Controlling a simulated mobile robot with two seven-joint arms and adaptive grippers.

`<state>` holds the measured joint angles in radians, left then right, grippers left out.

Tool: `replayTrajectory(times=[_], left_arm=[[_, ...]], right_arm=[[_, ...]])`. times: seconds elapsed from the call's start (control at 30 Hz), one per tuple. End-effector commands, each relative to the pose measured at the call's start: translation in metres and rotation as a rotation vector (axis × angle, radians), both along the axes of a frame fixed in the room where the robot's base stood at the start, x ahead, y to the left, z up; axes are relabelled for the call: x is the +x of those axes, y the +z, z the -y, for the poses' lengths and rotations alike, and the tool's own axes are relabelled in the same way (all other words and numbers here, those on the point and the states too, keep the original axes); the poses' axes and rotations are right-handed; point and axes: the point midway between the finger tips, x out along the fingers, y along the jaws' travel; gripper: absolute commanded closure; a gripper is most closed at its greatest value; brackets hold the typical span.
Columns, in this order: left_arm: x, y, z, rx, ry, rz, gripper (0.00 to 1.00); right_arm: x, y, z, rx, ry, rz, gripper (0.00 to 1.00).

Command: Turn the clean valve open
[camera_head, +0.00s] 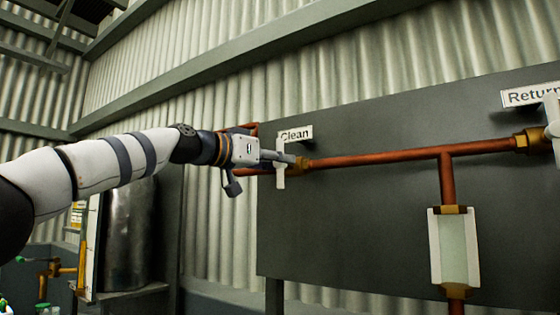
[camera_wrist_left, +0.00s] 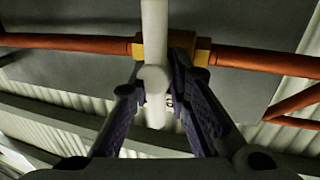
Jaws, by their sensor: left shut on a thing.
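The clean valve is on a copper pipe beneath the "Clean" sign (camera_head: 296,133) on the grey panel. Its white handle (camera_head: 281,172) stands upright, across the line of the horizontal pipe. My left gripper (camera_head: 283,158) reaches it from the left and is shut on the handle. In the left wrist view the white handle (camera_wrist_left: 155,100) runs between the two dark fingers (camera_wrist_left: 163,75), with the brass valve body (camera_wrist_left: 203,50) behind. The fingers partly hide the valve body. My right gripper is not in view.
The copper pipe (camera_head: 385,155) runs right to a second valve under the "Return" sign (camera_head: 530,96). A branch drops to a sight glass (camera_head: 454,248). The grey panel (camera_head: 345,230) stands close behind. A metal tank (camera_head: 130,235) is at the lower left.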

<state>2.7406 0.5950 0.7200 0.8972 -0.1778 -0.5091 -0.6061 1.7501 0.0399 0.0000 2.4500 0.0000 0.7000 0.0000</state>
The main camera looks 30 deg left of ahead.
Motion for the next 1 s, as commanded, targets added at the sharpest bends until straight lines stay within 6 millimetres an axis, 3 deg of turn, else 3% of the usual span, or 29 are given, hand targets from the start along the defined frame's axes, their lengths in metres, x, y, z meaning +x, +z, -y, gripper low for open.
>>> replayTrajectory(times=[0.27,1.0], left_arm=[[0.0000,-0.0025,0.0029,-0.124,-0.009,-0.026,1.00],[0.0002,-0.0039,-0.0009,-0.808,-0.011,-0.121,1.00]], right_arm=[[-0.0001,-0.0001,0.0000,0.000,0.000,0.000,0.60],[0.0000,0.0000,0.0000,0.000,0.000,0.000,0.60]])
